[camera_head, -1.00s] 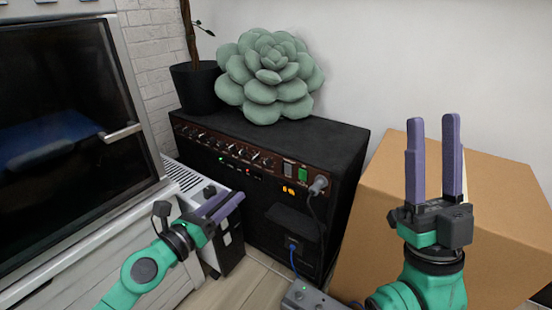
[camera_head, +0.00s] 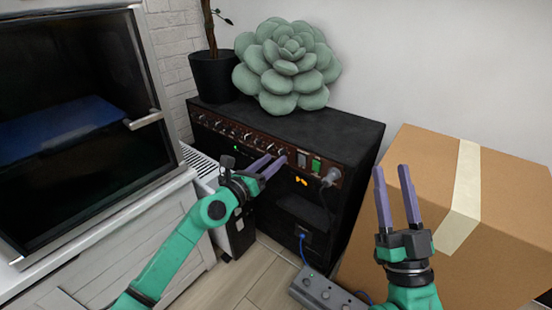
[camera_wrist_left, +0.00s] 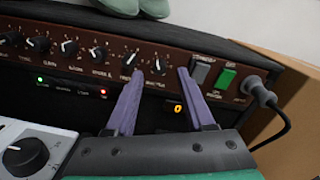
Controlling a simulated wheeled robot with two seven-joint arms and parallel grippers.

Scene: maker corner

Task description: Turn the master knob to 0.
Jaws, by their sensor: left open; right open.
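The black amplifier (camera_head: 340,140) has a brown front panel with a row of black knobs. In the left wrist view the rightmost knob, apparently the master knob (camera_wrist_left: 160,66), has a blurred label below it. An orange display (camera_wrist_left: 178,109) under the panel seems to read 0. My left gripper (camera_wrist_left: 160,73) is open, its purple fingers on either side of that knob; contact cannot be told. In the head view my left gripper (camera_head: 277,158) is at the panel and hides part of the knob row. My right gripper (camera_head: 391,169) is open and empty before the cardboard box.
A plug (camera_head: 331,177) with a cable sits at the panel's right end, beside a green switch (camera_wrist_left: 226,79). A succulent cushion (camera_head: 288,65) and potted plant (camera_head: 212,75) stand on the amplifier. A cardboard box (camera_head: 500,230) is right; a power strip (camera_head: 325,292) is below.

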